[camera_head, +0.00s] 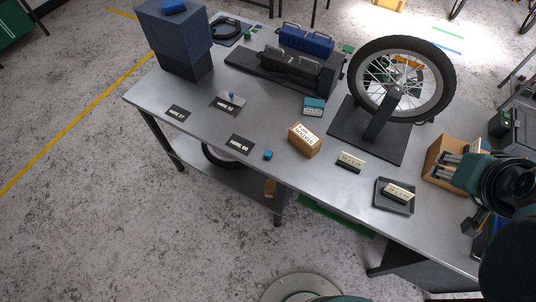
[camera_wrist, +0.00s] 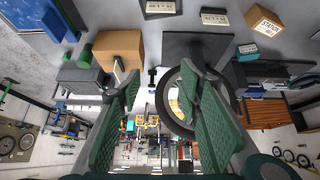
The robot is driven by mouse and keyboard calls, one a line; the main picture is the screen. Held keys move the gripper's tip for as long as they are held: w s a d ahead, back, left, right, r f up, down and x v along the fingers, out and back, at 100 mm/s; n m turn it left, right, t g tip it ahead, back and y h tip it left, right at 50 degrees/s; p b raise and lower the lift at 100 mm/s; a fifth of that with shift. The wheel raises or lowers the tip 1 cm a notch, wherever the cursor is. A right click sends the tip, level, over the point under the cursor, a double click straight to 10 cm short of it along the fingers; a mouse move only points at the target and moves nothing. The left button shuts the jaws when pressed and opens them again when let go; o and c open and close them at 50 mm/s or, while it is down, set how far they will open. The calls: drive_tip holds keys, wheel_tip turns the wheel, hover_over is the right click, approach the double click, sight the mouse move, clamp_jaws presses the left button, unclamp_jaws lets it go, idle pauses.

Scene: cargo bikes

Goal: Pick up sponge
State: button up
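I cannot tell for certain which thing is the sponge. Candidates in the head view are a small blue block (camera_head: 268,155) near the table's front edge, a blue piece (camera_head: 174,7) on top of the dark blue cabinet, and a teal block (camera_head: 314,106) with pale marks in mid-table. A teal block also shows in the wrist view (camera_wrist: 247,50), beside the wheel. My gripper (camera_wrist: 160,100) has its two green-padded fingers spread wide, with nothing held between them. In the head view my arm is at the right edge, well away from these candidates; its fingertips are hard to make out.
A spoked wheel (camera_head: 357,75) stands on a dark stand (camera_head: 345,130) at the table's right. A wooden box (camera_head: 437,165) of tools is close to my arm. A cardboard box (camera_head: 304,140), a dark tray (camera_head: 382,195) and label plates lie along the front. The dark blue cabinet (camera_head: 178,45) rises at the far left.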

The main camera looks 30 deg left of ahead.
drive_tip(key=w+a+f+n+g+y+b, duration=0.1)
drive_tip(key=w+a+f+n, duration=0.15)
drive_tip(key=a, duration=0.35)
drive_tip(key=w+a+f+n+g+b, duration=0.1)
drive_tip(key=w+a+n, duration=0.25)
drive_tip(key=a, duration=0.25)
drive_tip(key=n+g+h+b, duration=0.1)
drive_tip(key=n+g+b, duration=0.35)
drive_tip(key=n, duration=0.75)
hover_over(268, 152)
drive_tip(key=shift+g, duration=0.35)
drive_tip(key=f, duration=2.6)
drive_tip(key=shift+w+d, duration=0.1)
drive_tip(key=shift+d, duration=0.2)
drive_tip(key=shift+a+f, duration=0.15)
drive_tip(key=shift+a, duration=0.05)
drive_tip(key=shift+f, duration=1.3)
